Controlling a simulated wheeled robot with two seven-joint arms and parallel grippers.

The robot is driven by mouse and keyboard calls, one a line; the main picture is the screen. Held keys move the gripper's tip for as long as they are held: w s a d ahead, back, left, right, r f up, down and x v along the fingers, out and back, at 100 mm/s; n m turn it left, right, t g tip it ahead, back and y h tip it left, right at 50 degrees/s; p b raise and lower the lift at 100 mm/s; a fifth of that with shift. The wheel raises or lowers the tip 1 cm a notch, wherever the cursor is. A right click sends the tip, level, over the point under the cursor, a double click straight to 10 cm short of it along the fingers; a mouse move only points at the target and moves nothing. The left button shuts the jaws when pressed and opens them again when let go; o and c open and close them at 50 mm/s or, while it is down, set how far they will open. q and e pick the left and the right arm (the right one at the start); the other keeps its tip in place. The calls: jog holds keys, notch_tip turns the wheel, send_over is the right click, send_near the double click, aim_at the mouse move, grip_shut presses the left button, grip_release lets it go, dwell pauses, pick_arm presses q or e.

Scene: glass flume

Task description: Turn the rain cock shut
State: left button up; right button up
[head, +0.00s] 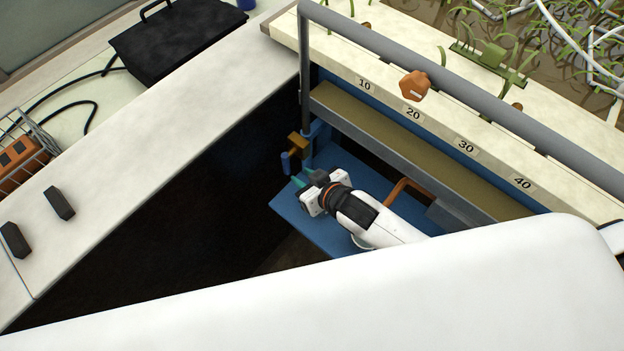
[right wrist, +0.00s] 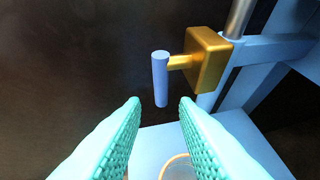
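The rain cock has a brass body (head: 298,142) at the foot of the grey pipe, with a blue bar handle (head: 286,163) at its side. In the right wrist view the brass block (right wrist: 208,60) shows at upper right, and the blue handle (right wrist: 160,80) points down the picture. My right gripper (head: 304,177) is just beside the cock. In the right wrist view its two teal fingers (right wrist: 160,104) are apart and empty, with the handle ahead of the gap between their tips. I cannot tell how close they are. My left gripper is not in view.
A blue shelf (head: 345,235) lies under my right gripper. The grey pipe (head: 305,80) rises beside the numbered cream rail (head: 340,68), which carries an orange knob (head: 415,86). A pale ledge (head: 150,150) borders the dark gap at left. A copper-coloured tube (head: 402,186) is near my wrist.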

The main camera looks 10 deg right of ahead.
jog(key=shift+v, duration=1.7)
